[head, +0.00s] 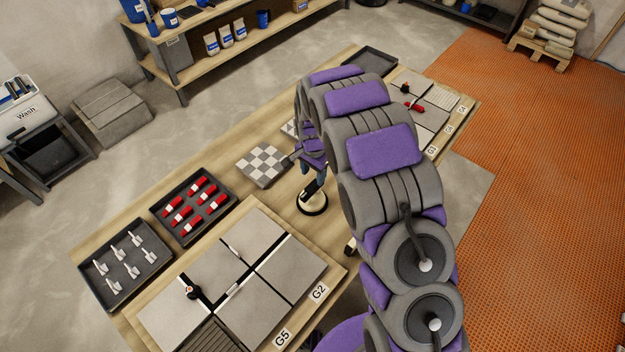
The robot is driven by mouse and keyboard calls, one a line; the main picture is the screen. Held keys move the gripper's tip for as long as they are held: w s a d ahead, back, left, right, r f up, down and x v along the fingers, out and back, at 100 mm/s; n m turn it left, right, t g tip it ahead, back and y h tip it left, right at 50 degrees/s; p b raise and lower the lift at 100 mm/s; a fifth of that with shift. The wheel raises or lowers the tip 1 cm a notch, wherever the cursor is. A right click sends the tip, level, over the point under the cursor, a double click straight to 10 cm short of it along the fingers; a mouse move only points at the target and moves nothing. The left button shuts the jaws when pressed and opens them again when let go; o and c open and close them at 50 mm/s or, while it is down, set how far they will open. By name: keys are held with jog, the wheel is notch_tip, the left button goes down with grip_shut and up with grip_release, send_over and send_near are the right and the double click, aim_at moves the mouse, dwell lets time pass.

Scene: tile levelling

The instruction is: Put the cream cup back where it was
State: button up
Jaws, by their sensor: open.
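My gripper (312,172) hangs low over the middle of the wooden table, partly hidden by my grey and purple arm. Its jaws are open. Just below it, a round object with a black rim and a cream middle (312,204) is on the table. It may be the cream cup, but its full shape is hard to make out. I cannot tell whether the jaws touch it. No other cream cup shows clearly. My arm hides part of the table to the right of it.
A checkered tile board (263,163) lies left of my gripper. A tray of red pieces (172,212), a tray of white pieces (97,271) and a large tile panel (165,318) are nearer. An empty dark tray (369,61) and another tile panel (436,99) are at the far end.

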jog(key=s+d+r+n, duration=0.2)
jog(key=s+d+r, duration=0.4)
jog(key=s+r, duration=0.35)
jog(key=s+d+r+n, duration=0.1)
jog(key=s+d+r, duration=0.6)
jog(key=r, duration=0.4)
jog(key=s+d+r+n+g, duration=0.1)
jog(key=s+r+n, duration=0.1)
jog(key=s, duration=0.9)
jog(key=s+d+r+n, duration=0.2)
jog(key=s, duration=1)
jog(key=shift+s+d+n+g, duration=0.2)
jog(key=shift+s+n+g, duration=0.1)
jog(key=shift+g, duration=0.1)
jog(key=shift+w, duration=0.1)
jog(key=shift+f, duration=0.4)
